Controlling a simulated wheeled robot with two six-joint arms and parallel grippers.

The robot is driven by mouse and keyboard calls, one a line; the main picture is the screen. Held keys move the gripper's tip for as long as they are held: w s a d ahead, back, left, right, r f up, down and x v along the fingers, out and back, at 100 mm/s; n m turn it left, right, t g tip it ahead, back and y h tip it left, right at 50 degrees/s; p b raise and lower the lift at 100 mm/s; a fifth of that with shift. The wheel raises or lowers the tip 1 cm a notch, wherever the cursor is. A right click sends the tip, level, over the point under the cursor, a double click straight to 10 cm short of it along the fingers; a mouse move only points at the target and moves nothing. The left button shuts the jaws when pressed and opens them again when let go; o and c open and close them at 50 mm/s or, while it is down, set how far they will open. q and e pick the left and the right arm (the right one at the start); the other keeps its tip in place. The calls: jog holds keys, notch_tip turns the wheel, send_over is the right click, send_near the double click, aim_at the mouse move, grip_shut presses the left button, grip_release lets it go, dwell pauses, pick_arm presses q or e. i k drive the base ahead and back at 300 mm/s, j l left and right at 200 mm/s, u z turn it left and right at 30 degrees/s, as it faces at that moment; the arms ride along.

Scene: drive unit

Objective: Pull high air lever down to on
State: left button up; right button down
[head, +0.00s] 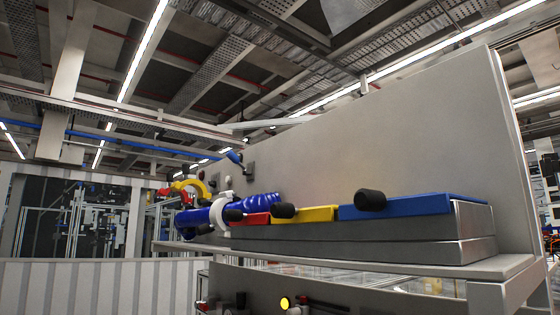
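A small blue lever (235,158) sticks out from the far left part of the tall grey panel (390,120). Its blue end points up and to the left, and it looks small from here. It seems to join a dark grey fitting (250,168) on the panel. I cannot tell for sure that this is the high air lever. Neither of my grippers is in the head view.
A grey shelf (500,268) in front of the panel bears red (251,219), yellow (305,214) and blue (410,205) blocks with black knobs. A yellow lamp (285,303) glows below.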

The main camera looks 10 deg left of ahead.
aim_at(230, 155)
jog(key=i+j+z, duration=0.15)
jog(key=j+z, duration=0.3)
jog(key=i+j+z, duration=0.1)
jog(key=j+z, duration=0.75)
jog(key=i+l, duration=0.05)
